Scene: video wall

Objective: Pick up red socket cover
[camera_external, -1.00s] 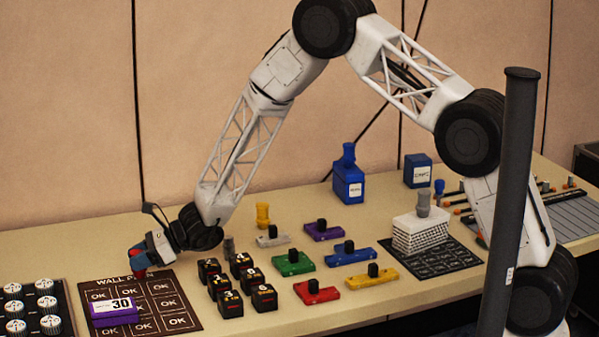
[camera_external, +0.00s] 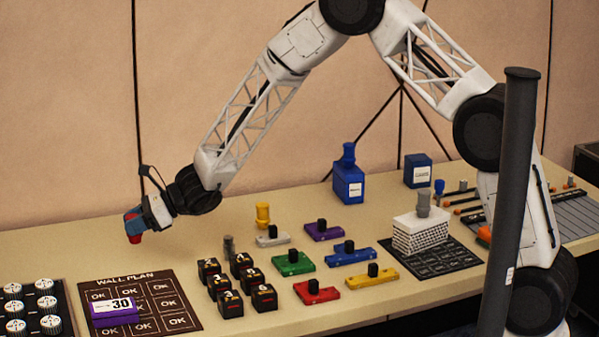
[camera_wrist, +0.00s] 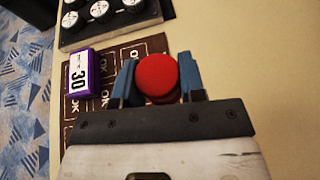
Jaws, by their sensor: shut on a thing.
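My gripper (camera_external: 134,226), with blue fingers, is shut on the red socket cover (camera_external: 134,239), a round red cap. In the wrist view the cover (camera_wrist: 157,76) sits between the two blue fingertips of my gripper (camera_wrist: 158,80), its round face toward the camera. In the external view it hangs just under the fingers, above the back left of the table, behind the dark wall plan board (camera_external: 180,312). The fingers hide part of it.
A purple block marked 30 (camera_external: 115,310) lies on the board. A panel of knobs (camera_external: 62,325) stands left of it. Several black blocks (camera_external: 230,303) and coloured bars with black knobs, one red (camera_external: 303,292), stand to the right. The back left table is clear.

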